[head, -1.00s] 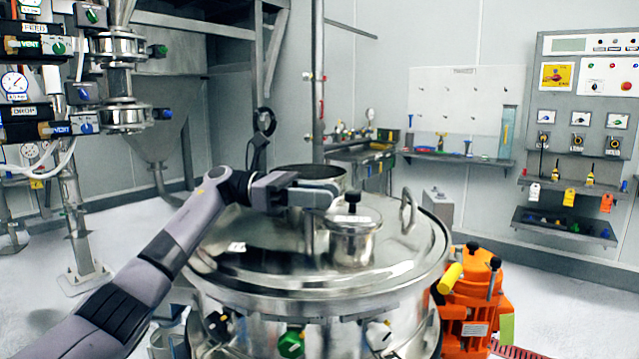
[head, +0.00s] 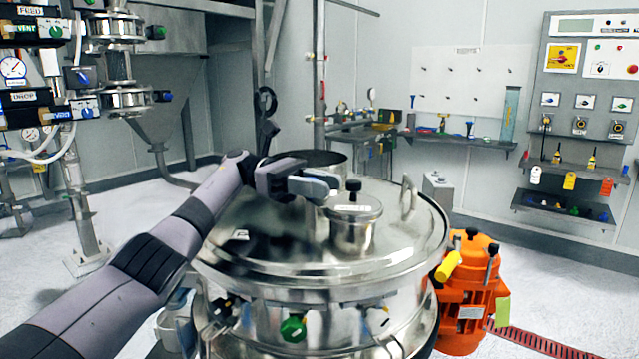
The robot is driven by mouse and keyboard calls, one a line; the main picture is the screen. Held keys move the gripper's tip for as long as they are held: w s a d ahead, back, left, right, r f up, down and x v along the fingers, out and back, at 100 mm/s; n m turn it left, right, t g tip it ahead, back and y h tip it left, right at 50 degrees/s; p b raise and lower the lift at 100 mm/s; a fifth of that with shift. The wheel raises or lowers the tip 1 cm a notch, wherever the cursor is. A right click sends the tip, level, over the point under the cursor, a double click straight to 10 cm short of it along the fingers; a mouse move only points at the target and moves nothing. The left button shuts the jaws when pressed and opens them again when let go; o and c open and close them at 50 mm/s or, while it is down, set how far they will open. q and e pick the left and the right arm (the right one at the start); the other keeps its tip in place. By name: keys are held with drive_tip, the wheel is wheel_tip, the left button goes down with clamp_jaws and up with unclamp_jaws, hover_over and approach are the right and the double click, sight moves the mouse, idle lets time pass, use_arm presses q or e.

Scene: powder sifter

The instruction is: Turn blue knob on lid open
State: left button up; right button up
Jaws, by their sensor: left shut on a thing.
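The round steel lid (head: 285,255) covers the large drum in the middle of the head view. My left gripper (head: 322,188) reaches over the lid from the left. The pot has a black knob (head: 353,186) on top. My right gripper is out of view.
A loop handle (head: 409,197) stands on the lid's right side. A green knob (head: 293,328) is on the drum's front. An orange machine (head: 470,300) stands close on the drum's right. Piping with valves (head: 112,60) is at the left; the floor at right is largely open.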

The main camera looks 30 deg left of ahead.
use_arm(q)
drive_tip(key=o, duration=1)
drive_tip(key=shift+f+t, duration=0.1)
drive_tip(key=shift+t, duration=0.2)
